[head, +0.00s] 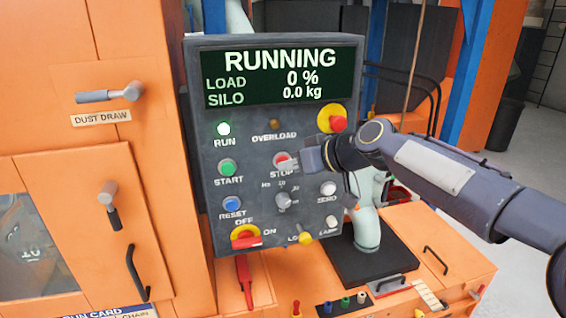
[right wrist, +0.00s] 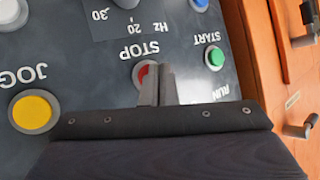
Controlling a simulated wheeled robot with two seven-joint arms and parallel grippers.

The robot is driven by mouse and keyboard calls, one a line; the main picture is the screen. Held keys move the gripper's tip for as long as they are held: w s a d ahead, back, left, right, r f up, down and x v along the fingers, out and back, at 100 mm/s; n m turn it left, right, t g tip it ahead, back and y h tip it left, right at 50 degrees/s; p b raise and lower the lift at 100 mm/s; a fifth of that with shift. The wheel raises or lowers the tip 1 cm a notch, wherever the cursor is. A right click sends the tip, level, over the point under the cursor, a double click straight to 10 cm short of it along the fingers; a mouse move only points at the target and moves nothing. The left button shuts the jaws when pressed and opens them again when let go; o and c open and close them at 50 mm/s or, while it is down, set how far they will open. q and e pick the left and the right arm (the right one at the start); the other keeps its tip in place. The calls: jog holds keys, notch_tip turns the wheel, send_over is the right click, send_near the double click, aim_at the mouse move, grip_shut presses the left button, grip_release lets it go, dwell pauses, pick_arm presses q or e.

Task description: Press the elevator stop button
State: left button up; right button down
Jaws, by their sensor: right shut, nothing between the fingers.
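The grey control panel (head: 262,205) has a screen (head: 283,75) reading RUNNING, load 0 % and silo 0.0 kg. The red stop button (head: 280,158) is in the middle of the panel, with the label STOP partly covered. My right gripper (head: 294,165) is shut and empty, its fingertips at the button's right side in the head view. In the right wrist view, which shows the panel upside down, the shut fingers (right wrist: 156,86) cover part of the red stop button (right wrist: 143,74). I cannot tell whether they touch it. My left gripper is not in view.
The green start button (head: 227,168) is left of stop, below the lit run light (head: 223,129). A red emergency knob (head: 332,123) on yellow sits above my right gripper. The yellow jog button (right wrist: 33,111) shows in the right wrist view. An orange cabinet (head: 60,150) stands left.

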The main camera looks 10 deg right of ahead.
jog(key=shift+w, duration=0.2)
jog(key=shift+s, duration=0.15)
dwell(0.4)
jog(key=shift+s+b, duration=0.5)
jog(key=shift+s, duration=0.2)
jog(key=s+b, duration=0.2)
jog(key=s, duration=0.3)
jog(key=shift+d+b, duration=0.1)
jog(key=shift+b, duration=0.2)
dwell(0.3)
